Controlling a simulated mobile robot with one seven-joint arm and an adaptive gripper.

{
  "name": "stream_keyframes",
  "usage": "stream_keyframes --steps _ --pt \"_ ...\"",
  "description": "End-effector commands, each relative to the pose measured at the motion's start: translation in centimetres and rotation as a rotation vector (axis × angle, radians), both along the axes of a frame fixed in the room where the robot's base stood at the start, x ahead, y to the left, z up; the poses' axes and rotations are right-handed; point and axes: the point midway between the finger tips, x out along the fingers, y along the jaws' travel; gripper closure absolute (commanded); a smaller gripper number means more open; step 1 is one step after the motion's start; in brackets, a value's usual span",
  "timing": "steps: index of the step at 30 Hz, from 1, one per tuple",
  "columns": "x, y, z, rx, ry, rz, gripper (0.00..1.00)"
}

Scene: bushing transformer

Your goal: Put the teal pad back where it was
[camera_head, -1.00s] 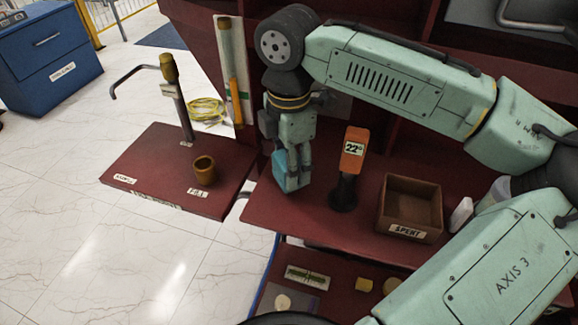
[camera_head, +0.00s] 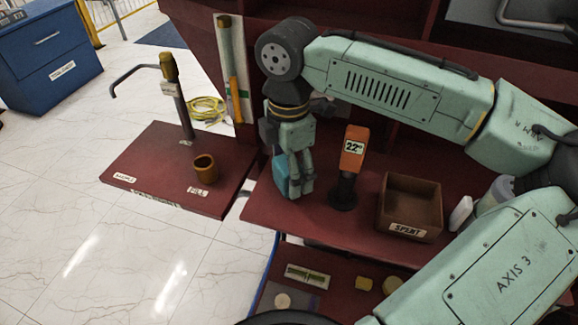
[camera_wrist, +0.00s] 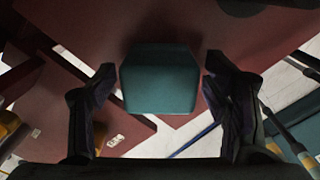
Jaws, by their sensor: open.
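The teal pad (camera_wrist: 159,80) is a block with a flat top, centred between my two fingers in the wrist view. In the head view the teal pad (camera_head: 280,174) shows at the left of my fingers, partly hidden by them, at the left end of the dark red shelf. My gripper (camera_wrist: 160,88) is open, with a finger on each side of the pad and a visible gap at both sides. In the head view my gripper (camera_head: 294,186) points down at the shelf. I cannot tell exactly how the pad's underside meets the shelf.
An orange tool marked 22 (camera_head: 353,150) stands just right of my gripper. A brown SPENT box (camera_head: 411,205) is further right. To the left, a lower red board (camera_head: 150,165) holds a brown cup (camera_head: 205,169) and a post (camera_head: 178,100). A lower shelf (camera_head: 340,297) carries small items.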

Motion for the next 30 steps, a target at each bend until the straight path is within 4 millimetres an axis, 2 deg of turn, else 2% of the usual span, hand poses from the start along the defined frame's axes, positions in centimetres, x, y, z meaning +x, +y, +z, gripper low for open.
stream_keyframes --steps 5,8,18,21,25,30 --pt "0.0 0.0 0.4 0.0 -0.001 0.0 0.3" --pt "0.1 0.1 1.7 0.002 -0.002 0.001 0.3" --pt "0.1 0.1 8.9 0.003 -0.002 0.001 0.3" --pt "0.0 0.1 10.4 0.002 0.0 0.002 0.3" --pt "0.0 0.0 11.7 0.001 0.0 0.001 0.3" --pt "0.0 0.0 12.2 0.0 0.0 0.001 0.3"
